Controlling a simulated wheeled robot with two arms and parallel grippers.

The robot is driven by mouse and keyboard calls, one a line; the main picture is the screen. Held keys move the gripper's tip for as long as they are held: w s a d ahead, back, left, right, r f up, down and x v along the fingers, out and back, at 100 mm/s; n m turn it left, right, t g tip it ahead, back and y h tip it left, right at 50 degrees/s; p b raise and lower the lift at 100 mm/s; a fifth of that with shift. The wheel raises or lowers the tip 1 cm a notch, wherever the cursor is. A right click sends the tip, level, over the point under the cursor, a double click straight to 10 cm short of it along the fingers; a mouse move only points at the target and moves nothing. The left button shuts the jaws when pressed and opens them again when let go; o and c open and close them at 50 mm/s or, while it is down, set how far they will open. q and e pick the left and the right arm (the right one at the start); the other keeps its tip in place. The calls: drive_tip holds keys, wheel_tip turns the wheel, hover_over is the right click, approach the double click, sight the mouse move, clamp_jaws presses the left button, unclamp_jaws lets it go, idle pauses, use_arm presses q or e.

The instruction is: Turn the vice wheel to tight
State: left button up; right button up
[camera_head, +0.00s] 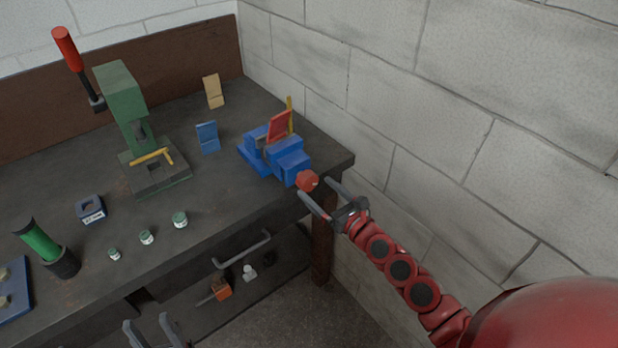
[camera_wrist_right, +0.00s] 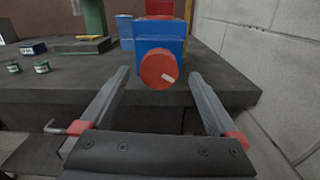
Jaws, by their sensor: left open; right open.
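The blue vice (camera_head: 275,155) stands on the bench near its right end, with a red piece and a yellow piece held up in its jaws. Its red wheel (camera_head: 307,181) faces the front edge; in the right wrist view the wheel (camera_wrist_right: 158,70) shows a pale handle pointing to the lower right. My right gripper (camera_head: 319,190) is open, with its fingers on either side of the wheel and a gap to it on both sides. Whether the fingertips reach level with the wheel I cannot tell. My left gripper (camera_head: 150,328) is open and empty at the bottom edge, in front of the bench.
A green press (camera_head: 125,100) with a red-handled lever stands at the back left. Blue (camera_head: 208,137) and tan (camera_head: 213,91) blocks stand left of the vice. Small tins (camera_head: 147,237) and a green cylinder (camera_head: 40,243) sit further left. A block wall (camera_head: 400,80) is close on the right.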

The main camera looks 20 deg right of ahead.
sight(311, 183)
drive_tip(key=x, duration=0.3)
drive_tip(key=shift+w+a+r+p, duration=0.15)
drive_tip(key=shift+w+p, duration=0.15)
drive_tip(key=shift+p, duration=0.05)
drive_tip(key=shift+w+a+f, duration=0.2)
drive_tip(key=shift+w, duration=0.15)
drive_tip(key=shift+c, duration=0.2)
drive_tip(key=c, duration=1.3)
drive_tip(key=shift+c, duration=0.2)
